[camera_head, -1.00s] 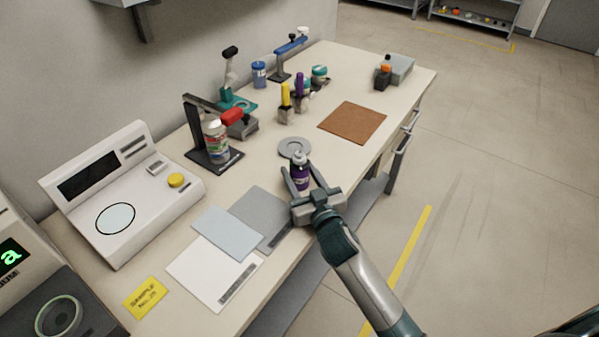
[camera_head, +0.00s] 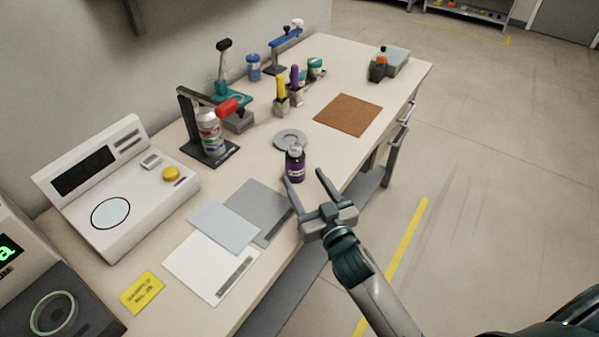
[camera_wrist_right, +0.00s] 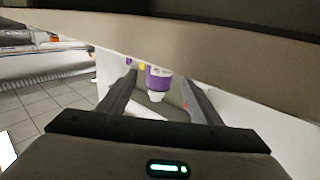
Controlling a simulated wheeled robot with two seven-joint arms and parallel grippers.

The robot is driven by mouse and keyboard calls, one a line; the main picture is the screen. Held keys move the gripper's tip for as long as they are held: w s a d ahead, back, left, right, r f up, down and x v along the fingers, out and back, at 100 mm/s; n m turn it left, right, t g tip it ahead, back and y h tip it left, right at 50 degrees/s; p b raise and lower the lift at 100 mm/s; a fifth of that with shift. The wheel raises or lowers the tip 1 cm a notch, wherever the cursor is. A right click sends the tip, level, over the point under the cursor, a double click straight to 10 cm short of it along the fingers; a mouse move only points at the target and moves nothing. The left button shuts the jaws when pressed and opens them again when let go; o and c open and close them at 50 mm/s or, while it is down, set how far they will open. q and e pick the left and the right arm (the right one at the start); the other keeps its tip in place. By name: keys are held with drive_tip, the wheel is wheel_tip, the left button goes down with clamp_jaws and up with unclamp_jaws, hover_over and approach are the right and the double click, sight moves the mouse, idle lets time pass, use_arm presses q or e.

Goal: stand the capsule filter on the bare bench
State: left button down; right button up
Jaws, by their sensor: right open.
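The capsule filter (camera_head: 295,170), which I take to be the small purple bottle-shaped thing with a white label and a pale top, stands upright on the bare bench (camera_head: 340,164) near its front edge. It is just in front of a round grey disc (camera_head: 290,138). My right gripper (camera_head: 305,176) is open and empty, drawn back from the filter on the front side. In the right wrist view the filter (camera_wrist_right: 158,80) shows purple and white beyond the spread fingers (camera_wrist_right: 158,90), apart from them. My left gripper is not in view.
Flat grey and white sheets (camera_head: 258,212) lie left of the filter. A brown mat (camera_head: 348,115) lies behind to the right. A stand holding a labelled bottle (camera_head: 208,134) and a white instrument (camera_head: 120,190) are on the left. Bare bench lies right of the filter.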

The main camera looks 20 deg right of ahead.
drive_tip(key=shift+s+d, duration=0.2)
drive_tip(key=shift+s, duration=2.25)
